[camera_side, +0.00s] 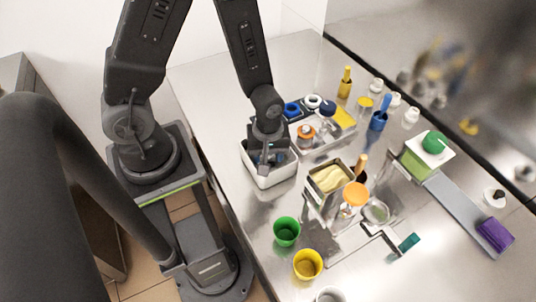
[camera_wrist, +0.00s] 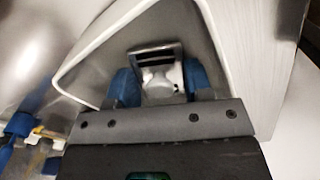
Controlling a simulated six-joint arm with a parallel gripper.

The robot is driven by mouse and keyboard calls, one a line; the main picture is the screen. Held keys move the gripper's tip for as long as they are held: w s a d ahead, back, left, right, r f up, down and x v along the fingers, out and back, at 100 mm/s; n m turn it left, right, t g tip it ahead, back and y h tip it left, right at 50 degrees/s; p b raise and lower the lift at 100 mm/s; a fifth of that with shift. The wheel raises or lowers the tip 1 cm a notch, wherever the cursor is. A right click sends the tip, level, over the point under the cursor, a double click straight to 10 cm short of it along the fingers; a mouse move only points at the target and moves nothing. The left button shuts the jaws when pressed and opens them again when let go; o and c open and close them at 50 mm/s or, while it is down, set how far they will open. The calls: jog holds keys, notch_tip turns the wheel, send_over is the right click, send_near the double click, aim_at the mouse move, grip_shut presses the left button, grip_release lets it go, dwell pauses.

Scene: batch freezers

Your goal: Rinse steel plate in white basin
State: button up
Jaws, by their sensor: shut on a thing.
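The white basin (camera_side: 270,182) stands on the steel counter below my arm. My gripper (camera_side: 277,158) reaches down inside it, with blue fingers showing between the walls. In the wrist view the blue fingertips (camera_wrist: 160,82) are shut on a small grey metal piece, which looks like the steel plate (camera_wrist: 157,52). Its upper edge shows as a dark-slotted bar between the fingers. The basin's white wall (camera_wrist: 245,50) surrounds it at the top and right. In the side view the plate is mostly hidden by the gripper and basin, and I cannot tell whether it touches the bottom.
A tray with coloured rings and an orange-topped item (camera_side: 306,132) stands close right of the basin. A steel container of yellow cream (camera_side: 329,179) is front right. Green (camera_side: 287,231) and yellow (camera_side: 307,264) cups stand near the front edge. Bottles line the back.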

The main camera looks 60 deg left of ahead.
jog(key=shift+r, duration=3.95)
jog(key=shift+r, duration=2)
